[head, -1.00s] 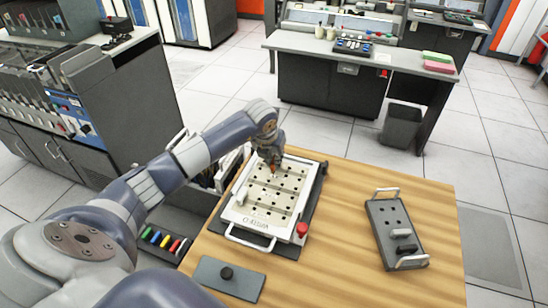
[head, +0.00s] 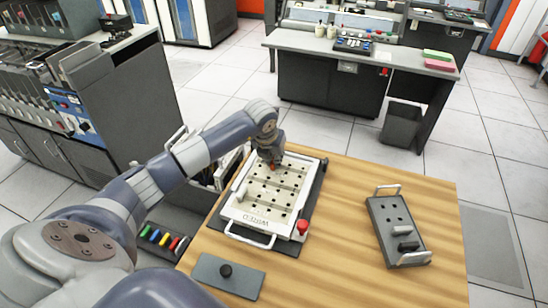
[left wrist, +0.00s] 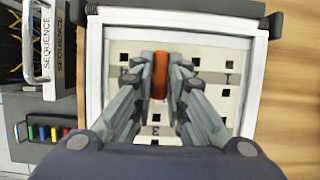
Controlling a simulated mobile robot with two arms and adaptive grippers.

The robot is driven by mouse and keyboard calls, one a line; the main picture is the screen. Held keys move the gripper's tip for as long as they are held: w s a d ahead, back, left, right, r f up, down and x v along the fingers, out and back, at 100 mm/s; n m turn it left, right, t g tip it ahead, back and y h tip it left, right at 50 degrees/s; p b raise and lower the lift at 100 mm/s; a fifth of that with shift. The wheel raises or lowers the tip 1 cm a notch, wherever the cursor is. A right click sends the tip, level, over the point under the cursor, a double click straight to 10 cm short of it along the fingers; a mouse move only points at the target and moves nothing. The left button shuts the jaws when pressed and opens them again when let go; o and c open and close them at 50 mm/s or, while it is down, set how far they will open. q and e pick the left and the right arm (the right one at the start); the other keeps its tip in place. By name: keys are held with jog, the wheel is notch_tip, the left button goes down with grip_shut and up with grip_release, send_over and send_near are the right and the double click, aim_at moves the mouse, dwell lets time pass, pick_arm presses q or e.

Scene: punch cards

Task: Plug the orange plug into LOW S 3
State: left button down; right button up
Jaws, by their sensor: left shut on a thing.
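The orange plug (left wrist: 160,76) is between the fingers of my left gripper (left wrist: 161,90), which is shut on it. In the head view my left gripper (head: 271,160) is over the far part of the white plugboard (head: 258,226), and only a small bit of the orange plug (head: 272,167) shows below the fingers. The board has rows of black square holes and letters, partly hidden by the fingers in the left wrist view. I cannot tell whether the plug touches the board or which hole is LOW S 3. My right gripper is not in view.
A red knob (head: 302,227) is at the board's near right corner. A grey tray with handles (head: 385,217) lies on the right of the wooden table (head: 335,260). A grey plate with a black knob (head: 226,271) lies at the near left.

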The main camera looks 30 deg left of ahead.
pick_arm(q)
jog(key=shift+f, duration=0.1)
jog(key=c, duration=1.5)
grip_release()
jog(key=v, duration=1.2)
jog(key=shift+a, duration=0.1)
jog(key=shift+f, duration=0.1)
